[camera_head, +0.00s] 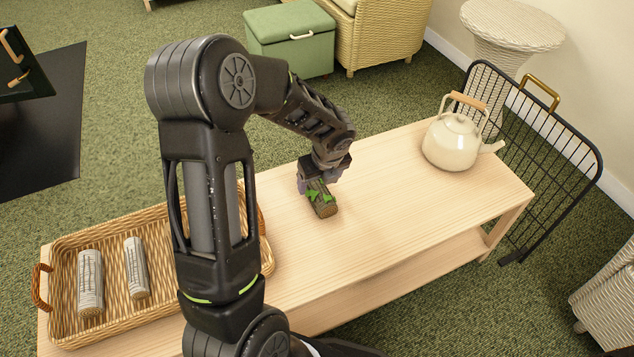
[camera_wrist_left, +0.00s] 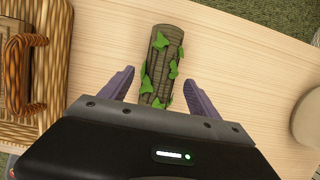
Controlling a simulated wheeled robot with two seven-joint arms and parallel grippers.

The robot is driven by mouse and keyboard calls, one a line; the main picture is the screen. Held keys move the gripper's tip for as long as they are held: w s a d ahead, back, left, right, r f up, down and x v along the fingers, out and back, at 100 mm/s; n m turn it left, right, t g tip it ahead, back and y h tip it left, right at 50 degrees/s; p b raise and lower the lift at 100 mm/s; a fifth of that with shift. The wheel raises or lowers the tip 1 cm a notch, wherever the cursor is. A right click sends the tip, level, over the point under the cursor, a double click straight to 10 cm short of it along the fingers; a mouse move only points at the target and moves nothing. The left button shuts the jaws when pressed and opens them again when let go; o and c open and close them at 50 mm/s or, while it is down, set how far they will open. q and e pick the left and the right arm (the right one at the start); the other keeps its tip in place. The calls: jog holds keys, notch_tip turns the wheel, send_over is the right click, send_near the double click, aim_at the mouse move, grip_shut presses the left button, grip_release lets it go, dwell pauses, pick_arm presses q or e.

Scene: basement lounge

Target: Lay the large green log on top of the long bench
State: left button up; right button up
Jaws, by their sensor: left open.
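The large green log (camera_head: 323,204) is brown with green leaves and lies on the light wooden long bench (camera_head: 390,205). In the left wrist view the log (camera_wrist_left: 162,60) lies between the spread fingers of my left gripper (camera_wrist_left: 160,95), with a gap on each side. In the head view my left gripper (camera_head: 318,183) is over the log's far end and hides part of it. The left gripper is open. My right gripper is not in view.
A wicker tray (camera_head: 50,262) with two grey logs (camera_head: 90,283) (camera_head: 136,267) sits on the bench's left end. A cream kettle (camera_head: 455,143) stands at its right end, beside a black mesh screen (camera_head: 545,135). The bench's middle is otherwise clear.

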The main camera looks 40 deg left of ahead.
pick_arm(q)
jog(key=p+v, duration=0.2)
jog(key=v, duration=0.6)
jog(key=shift+s+d, duration=0.1)
dwell(0.3)
